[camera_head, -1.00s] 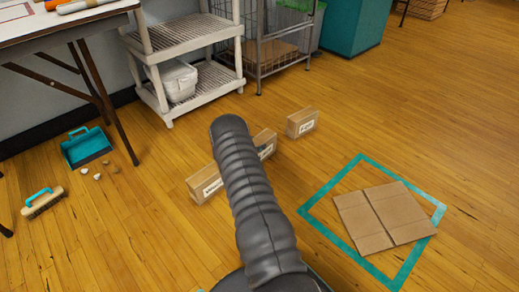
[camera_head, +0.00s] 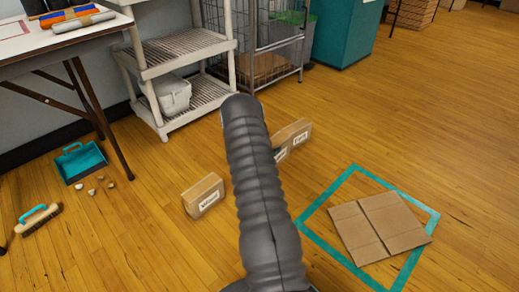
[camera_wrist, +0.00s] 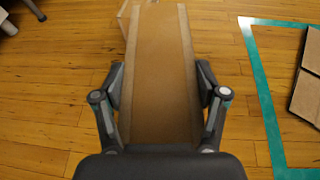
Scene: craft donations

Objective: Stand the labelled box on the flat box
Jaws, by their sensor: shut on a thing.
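My gripper (camera_wrist: 160,92) is shut on a narrow cardboard box (camera_wrist: 162,70), its fingers on both long sides. In the head view my arm hides the gripper and most of this box; a small labelled part of it (camera_head: 281,155) shows right of the arm. I cannot tell how far it is off the floor. The flat box (camera_head: 381,226) lies inside a teal tape square (camera_head: 325,248) on the floor at right. It also shows at the right edge of the wrist view (camera_wrist: 307,80), apart from the gripper.
A labelled box (camera_head: 203,194) stands left of my arm, and another (camera_head: 293,134) stands just beyond the held one. A teal dustpan (camera_head: 80,162), a brush (camera_head: 39,218) and small lumps lie at left. A shelf (camera_head: 180,50) and table stand behind. Floor toward the square is clear.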

